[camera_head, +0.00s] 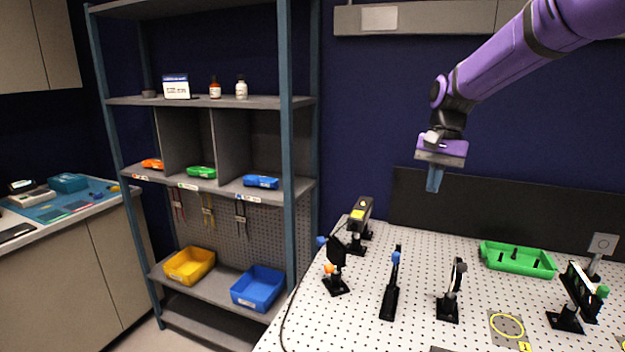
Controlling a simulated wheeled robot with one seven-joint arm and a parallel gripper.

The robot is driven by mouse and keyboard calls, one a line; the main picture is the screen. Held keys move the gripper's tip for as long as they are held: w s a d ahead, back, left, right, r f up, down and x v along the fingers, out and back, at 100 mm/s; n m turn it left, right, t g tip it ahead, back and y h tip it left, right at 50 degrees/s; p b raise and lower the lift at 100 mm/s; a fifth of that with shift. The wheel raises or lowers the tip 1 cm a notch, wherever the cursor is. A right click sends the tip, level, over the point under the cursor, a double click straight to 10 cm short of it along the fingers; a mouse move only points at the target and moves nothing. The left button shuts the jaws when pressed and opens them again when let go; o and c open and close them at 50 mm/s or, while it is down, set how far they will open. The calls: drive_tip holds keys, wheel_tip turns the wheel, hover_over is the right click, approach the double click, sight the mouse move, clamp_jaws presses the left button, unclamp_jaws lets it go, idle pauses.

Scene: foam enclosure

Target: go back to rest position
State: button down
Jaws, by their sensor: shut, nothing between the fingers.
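My gripper (434,180) hangs at the end of my purple arm, pointing down in the air above the back of the perforated table (420,270). Its blue fingers are together with nothing between them. It is apart from the table and from everything on it, in front of the dark back panel. The base of my arm is out of the picture at the upper right.
Black optical mounts (391,285) and a green tray (517,259) stand on the table below. A grey shelf unit (215,101) with small bins stands at the left, beside a counter (70,225). The air around my gripper is clear.

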drive_tip(key=s+d+r+n+t+h, duration=0.1)
drive_tip(key=s+r+t, duration=0.15)
drive_tip(key=s, duration=0.55)
drive_tip(key=s+d+r+n+t, duration=0.15)
drive_tip(key=s+r, duration=0.25)
drive_tip(key=s, duration=0.5)
drive_tip(key=s+d+f+n+t, duration=0.2)
drive_tip(key=s+f+t, duration=0.1)
drive_tip(key=s, duration=1)
drive_tip(key=shift+s+n+h, duration=0.35)
drive_tip(key=shift+h, duration=0.05)
